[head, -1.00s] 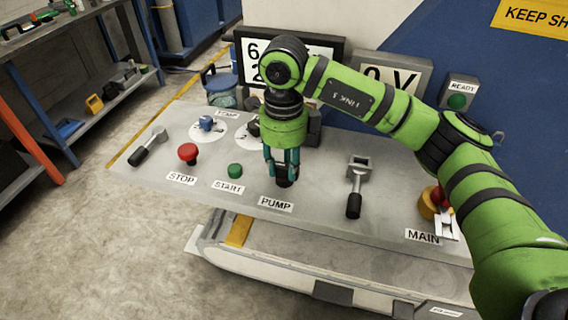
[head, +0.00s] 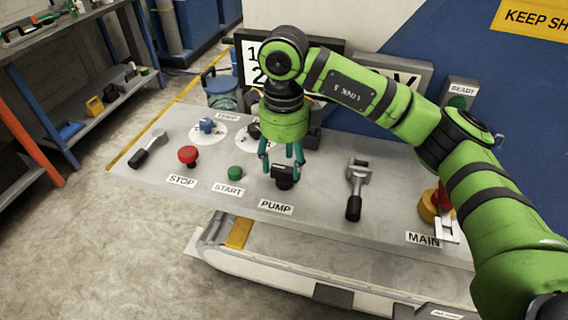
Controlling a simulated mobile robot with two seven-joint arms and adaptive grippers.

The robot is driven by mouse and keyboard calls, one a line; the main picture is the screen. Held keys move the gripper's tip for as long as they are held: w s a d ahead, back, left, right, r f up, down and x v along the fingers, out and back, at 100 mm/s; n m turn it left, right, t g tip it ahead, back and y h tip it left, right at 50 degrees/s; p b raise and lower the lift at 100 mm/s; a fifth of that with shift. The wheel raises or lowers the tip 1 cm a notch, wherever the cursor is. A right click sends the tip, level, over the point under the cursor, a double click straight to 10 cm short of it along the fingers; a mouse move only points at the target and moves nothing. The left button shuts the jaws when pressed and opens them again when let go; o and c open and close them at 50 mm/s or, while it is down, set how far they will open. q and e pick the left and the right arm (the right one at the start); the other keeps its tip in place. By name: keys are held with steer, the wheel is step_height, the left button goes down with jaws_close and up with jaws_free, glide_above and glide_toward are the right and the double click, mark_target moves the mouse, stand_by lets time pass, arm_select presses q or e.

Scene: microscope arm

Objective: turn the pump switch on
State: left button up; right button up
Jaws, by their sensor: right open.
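The pump switch (head: 283,176) is a small black switch on the grey panel, just behind the PUMP label (head: 276,206). My right gripper (head: 281,160) points down over the switch from above and behind. Its teal fingers are spread apart, and the black switch shows below and between them. I cannot tell whether a fingertip touches it. The switch's own position is hard to read at this size. My left gripper is not in view.
The grey panel (head: 330,190) also carries a red STOP button (head: 187,155), a green START button (head: 235,173), a lever on the left (head: 148,150), a lever right of the switch (head: 356,190) and the red and yellow MAIN switch (head: 433,204).

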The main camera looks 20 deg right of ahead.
mark_target(284, 170)
step_height(284, 170, up, 10)
stand_by(0.3)
steer(key=shift+s, duration=0.1)
stand_by(0.3)
